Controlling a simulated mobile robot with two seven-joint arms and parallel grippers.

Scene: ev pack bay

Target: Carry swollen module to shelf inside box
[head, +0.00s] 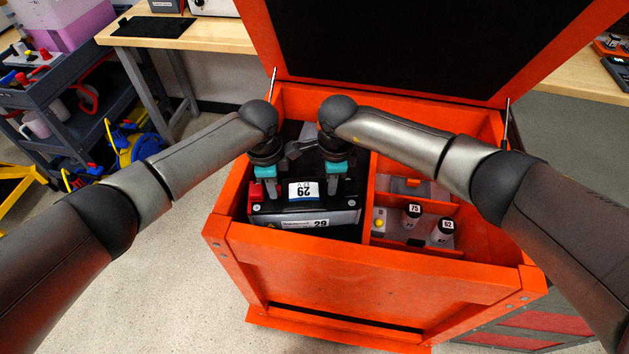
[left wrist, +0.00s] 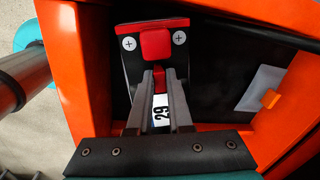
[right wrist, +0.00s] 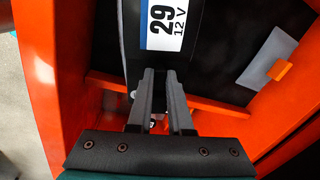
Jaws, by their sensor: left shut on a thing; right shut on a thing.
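The module is a black battery with a grey front, a red terminal cover and white "29" labels (head: 303,191). It sits within the left compartment of the open orange box (head: 290,262); I cannot tell if it touches the floor. My left gripper (head: 272,194) is shut on its top near the red cover. My right gripper (head: 333,186) is shut on its top right of the label. In the left wrist view the red cover (left wrist: 156,43) shows beyond the fingers (left wrist: 160,80). In the right wrist view the "29 12 V" label (right wrist: 165,25) shows beyond the fingers (right wrist: 160,80).
The box's right compartments hold small black-capped items labelled 75 (head: 411,214) and 62 (head: 443,231). The orange lid (head: 390,45) stands open behind. A wooden bench (head: 215,38) is at the back left, a grey cart (head: 45,90) at left. Floor front left is clear.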

